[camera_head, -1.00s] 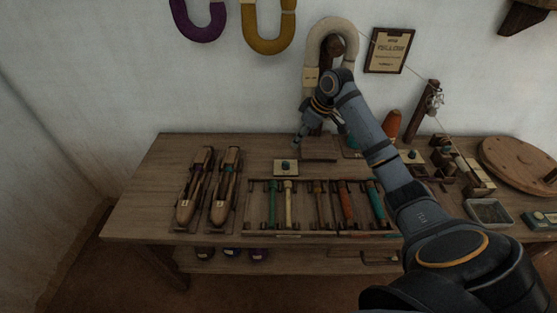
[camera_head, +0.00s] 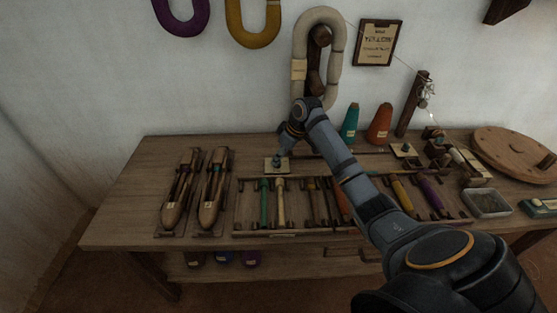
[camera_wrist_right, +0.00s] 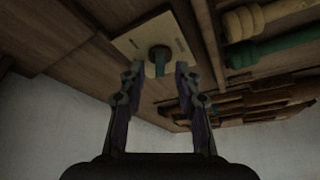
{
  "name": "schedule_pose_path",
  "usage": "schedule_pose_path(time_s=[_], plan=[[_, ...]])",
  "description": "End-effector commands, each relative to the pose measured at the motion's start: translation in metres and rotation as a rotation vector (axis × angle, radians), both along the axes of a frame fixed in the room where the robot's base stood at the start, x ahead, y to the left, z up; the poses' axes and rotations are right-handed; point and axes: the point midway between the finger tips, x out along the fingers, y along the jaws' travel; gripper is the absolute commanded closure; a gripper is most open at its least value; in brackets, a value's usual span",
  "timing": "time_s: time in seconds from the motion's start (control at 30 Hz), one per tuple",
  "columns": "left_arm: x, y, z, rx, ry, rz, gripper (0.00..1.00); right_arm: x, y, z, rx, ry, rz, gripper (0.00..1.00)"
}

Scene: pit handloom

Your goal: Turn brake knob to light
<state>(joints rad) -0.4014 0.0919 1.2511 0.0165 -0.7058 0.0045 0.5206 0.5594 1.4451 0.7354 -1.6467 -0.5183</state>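The brake knob (camera_wrist_right: 159,57) is a small dark teal knob on a round dark base, fixed on a pale plate (camera_wrist_right: 132,42) with short marks at its sides. In the head view the plate (camera_head: 285,168) lies on the bench behind the bobbin rack. My right gripper (camera_head: 279,157) reaches down over the plate and partly hides the knob there. In the right wrist view the right gripper (camera_wrist_right: 158,72) is open, its fingertips on either side of the knob, with gaps showing. My left gripper is out of view.
Two wooden shuttles (camera_head: 178,192) lie left of the plate. A rack (camera_head: 236,222) of coloured bobbins lies in front of it. Teal (camera_head: 350,122) and orange (camera_head: 380,124) thread cones stand behind my right arm. Bare bench top (camera_head: 145,170) shows at the far left.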

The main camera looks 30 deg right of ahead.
Motion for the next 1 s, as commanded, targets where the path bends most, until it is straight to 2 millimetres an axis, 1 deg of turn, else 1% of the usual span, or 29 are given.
schedule_pose_path(time_s=[0.03,0.1,0.37,0.47,0.6,0.63,0.97,1.0], plan=[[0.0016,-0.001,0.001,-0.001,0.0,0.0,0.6,0.0017,0.0016,-0.0055,0.001,0.0,0.0,0.67],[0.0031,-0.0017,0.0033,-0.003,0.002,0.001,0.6,0.003,0.0021,-0.0089,0.0,0.0,0.0,0.67],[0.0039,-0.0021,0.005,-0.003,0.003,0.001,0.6,0.0038,0.0021,-0.01,-0.001,0.0,0.0,0.67],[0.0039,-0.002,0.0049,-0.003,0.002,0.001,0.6,0.0038,0.0021,-0.0099,-0.001,0.0,0.0,0.78],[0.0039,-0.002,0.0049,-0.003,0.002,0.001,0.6,0.0038,0.002,-0.0098,-0.001,0.0,0.0,0.97],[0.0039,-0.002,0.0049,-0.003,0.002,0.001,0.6,0.0037,0.0021,-0.0098,-0.001,0.0,0.0,1.0],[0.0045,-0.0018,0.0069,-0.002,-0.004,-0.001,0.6,0.0036,0.0022,-0.0088,-0.001,0.0,-0.006,1.0],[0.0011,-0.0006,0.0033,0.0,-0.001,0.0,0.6,0.0036,0.0023,-0.0083,0.0,0.0,-0.01,1.0]])
